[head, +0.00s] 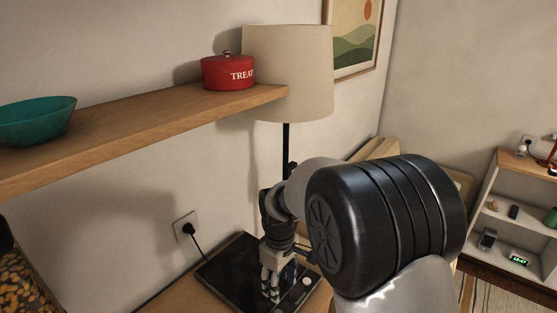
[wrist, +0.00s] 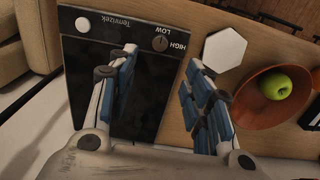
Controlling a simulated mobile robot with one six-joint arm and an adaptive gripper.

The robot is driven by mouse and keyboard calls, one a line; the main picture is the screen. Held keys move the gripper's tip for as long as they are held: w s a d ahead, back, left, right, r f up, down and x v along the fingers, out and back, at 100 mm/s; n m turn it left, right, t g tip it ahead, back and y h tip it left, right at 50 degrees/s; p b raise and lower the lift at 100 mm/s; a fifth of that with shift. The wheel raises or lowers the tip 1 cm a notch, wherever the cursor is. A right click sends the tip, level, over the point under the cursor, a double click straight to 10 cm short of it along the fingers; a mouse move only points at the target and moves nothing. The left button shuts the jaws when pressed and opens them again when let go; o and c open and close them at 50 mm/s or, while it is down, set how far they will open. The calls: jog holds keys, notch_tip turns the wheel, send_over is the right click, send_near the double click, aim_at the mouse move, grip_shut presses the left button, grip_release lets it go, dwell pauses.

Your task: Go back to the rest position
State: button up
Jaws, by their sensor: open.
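My gripper (head: 277,285) is above a black hot plate (head: 230,268) on the wooden counter. In the wrist view my gripper (wrist: 160,75) has its two blue-padded fingers spread apart, with nothing between them. The hot plate (wrist: 90,85) lies below and to the left there, with a knob marked HIGH and LOW at its edge. My arm hides part of the counter in the head view.
A wooden shelf (head: 130,128) with a teal bowl (head: 38,120) and red treat tin (head: 228,73) runs along the wall. A lamp (head: 290,75) stands behind my arm. The wrist view shows a white hexagon (wrist: 224,50) and a brown bowl (wrist: 262,108) holding a green apple (wrist: 276,85).

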jog(key=s+d+r+m+t, duration=0.1)
jog(key=s+d+r+m, duration=0.3)
jog(key=r, duration=0.6)
jog(key=s+d+r+m+t, duration=0.1)
jog(key=s+d+r+m, duration=0.1)
jog(key=s, duration=0.5)
jog(key=s+d+r+m+t, duration=0.1)
jog(key=s+d+r+m, duration=0.1)
jog(key=s+d, duration=0.2)
jog(key=s+d+r+m+t, duration=0.1)
jog(key=s+d+r+m, duration=0.1)
jog(key=s, duration=0.8)
jog(key=shift+s+d+r+t, duration=0.3)
jog(key=shift+d+r, duration=0.15)
jog(key=shift+d, duration=0.55)
jog(key=shift+c, duration=0.6)
